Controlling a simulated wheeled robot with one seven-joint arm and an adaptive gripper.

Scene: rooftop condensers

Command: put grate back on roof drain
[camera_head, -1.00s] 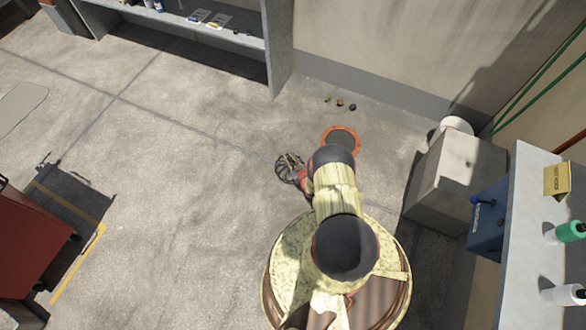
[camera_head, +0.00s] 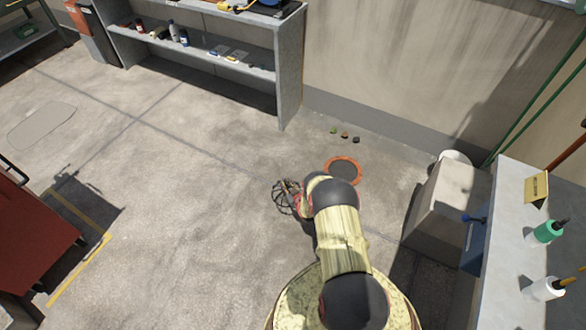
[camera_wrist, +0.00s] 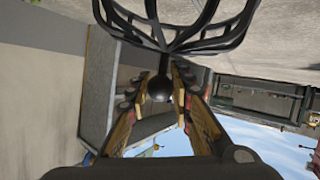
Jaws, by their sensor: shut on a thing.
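The grate (camera_head: 282,198) is a dark domed cage of thin ribs, seen just left of my arm in the head view. In the wrist view the grate (camera_wrist: 172,38) fills the top, and its round black knob (camera_wrist: 160,88) sits between my fingers. My gripper (camera_wrist: 160,92) is shut on that knob; in the head view my gripper (camera_head: 293,190) is partly hidden by the grate and my arm. The roof drain (camera_head: 344,159) is an orange-red ring around a dark grey disc in the floor, right of the grate. My arm hides its lower left edge.
Three small lumps, one green (camera_head: 334,130), lie behind the drain near the wall. A shelf unit (camera_head: 292,75) stands at the back. The floor to the left is open.

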